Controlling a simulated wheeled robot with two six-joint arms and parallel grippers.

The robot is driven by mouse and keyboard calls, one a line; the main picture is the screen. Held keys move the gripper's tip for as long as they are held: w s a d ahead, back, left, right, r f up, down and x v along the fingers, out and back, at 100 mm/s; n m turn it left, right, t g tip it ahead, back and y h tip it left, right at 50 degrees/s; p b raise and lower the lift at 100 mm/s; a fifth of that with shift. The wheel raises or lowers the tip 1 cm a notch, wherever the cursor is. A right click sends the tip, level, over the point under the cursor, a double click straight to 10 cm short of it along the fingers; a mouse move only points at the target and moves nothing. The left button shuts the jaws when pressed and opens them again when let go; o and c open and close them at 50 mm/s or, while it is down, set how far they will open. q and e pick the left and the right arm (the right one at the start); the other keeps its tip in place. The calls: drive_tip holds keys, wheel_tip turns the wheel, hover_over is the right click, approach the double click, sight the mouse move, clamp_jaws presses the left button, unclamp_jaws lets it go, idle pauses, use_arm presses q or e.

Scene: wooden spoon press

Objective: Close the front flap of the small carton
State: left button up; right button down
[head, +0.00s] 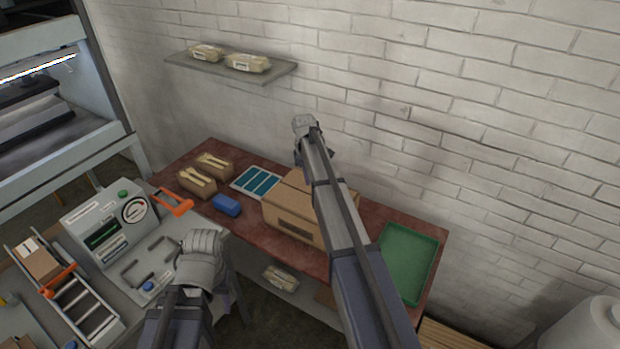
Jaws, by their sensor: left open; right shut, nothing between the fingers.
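The small carton (287,211) is a brown cardboard box on the reddish table, with a dark printed label on its front face. Its top looks mostly covered by flaps, but my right arm crosses in front and hides its right part, so I cannot tell how the front flap lies. My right gripper (305,122) is shut and empty, above and beyond the carton, in front of the brick wall. My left gripper (204,242) is open and empty, left of and nearer than the carton, beside the grey machine panel.
The reddish table (255,236) also bears a green tray (408,262), a blue block (227,205), a blue-striped card (257,182) and two small boxes with wooden spoons (197,182). A grey control panel (108,228) stands at left. A wall shelf (230,68) holds two packs.

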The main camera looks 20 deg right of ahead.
use_arm(q)
wheel_tip(320, 180, up, 9)
drive_tip(key=p, duration=0.7)
drive_tip(key=shift+f, duration=0.2)
use_arm(e)
wheel_tip(320, 180, up, 9)
drive_tip(key=shift+f, duration=0.15)
use_arm(q)
drive_tip(key=shift+a, duration=0.1)
use_arm(e)
drive_tip(key=shift+a, duration=0.15)
use_arm(q)
wheel_tip(320, 180, down, 6)
drive_tip(key=b, duration=0.5)
drive_tip(key=shift+b, duration=0.4)
use_arm(e)
drive_tip(key=s+a+f+m, duration=0.1)
drive_tip(key=s+a+f, duration=0.1)
drive_tip(key=s+a, duration=0.6)
drive_tip(key=s+a+f+m, duration=0.1)
drive_tip(key=s+a+f, duration=0.1)
drive_tip(key=s+a, duration=0.6)
drive_tip(key=s+a+f+m+g, duration=0.1)
drive_tip(key=s+a, duration=0.7)
drive_tip(key=s, duration=1.1)
drive_tip(key=shift+s+a+f+m, duration=0.25)
drive_tip(key=shift+a+f+m, duration=0.15)
drive_tip(key=shift+f, duration=0.2)
